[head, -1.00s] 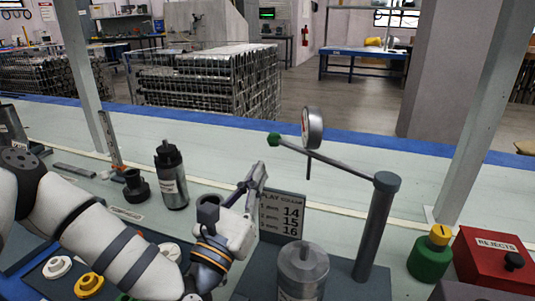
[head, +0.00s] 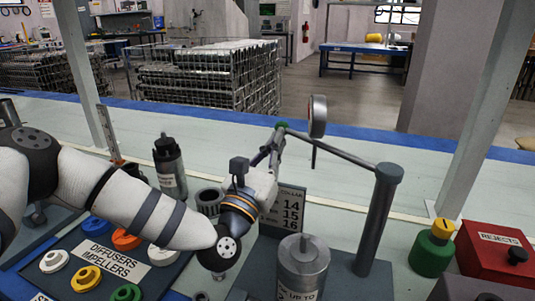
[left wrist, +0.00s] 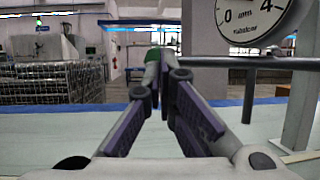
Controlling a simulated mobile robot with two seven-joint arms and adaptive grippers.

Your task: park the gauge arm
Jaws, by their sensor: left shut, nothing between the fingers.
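The gauge arm (head: 345,155) is a thin grey rod reaching left from the top of a thick grey post (head: 376,225). A round dial gauge (head: 318,116) sits on the rod, and its face shows in the left wrist view (left wrist: 258,18). The rod's free end has a green knob (head: 282,126). My left gripper (head: 279,139) is shut and empty, its fingertips at the knob. In the left wrist view the fingertips (left wrist: 161,62) partly cover the knob (left wrist: 153,54); I cannot tell whether they touch it. My right gripper is not in view.
A grey cylinder (head: 302,266) and a numbered sign (head: 289,207) stand below the rod. A green yellow-capped container (head: 432,250) and a red rejects box (head: 490,249) are at right. A dark bottle (head: 169,167) and an impeller tray (head: 150,277) are at left.

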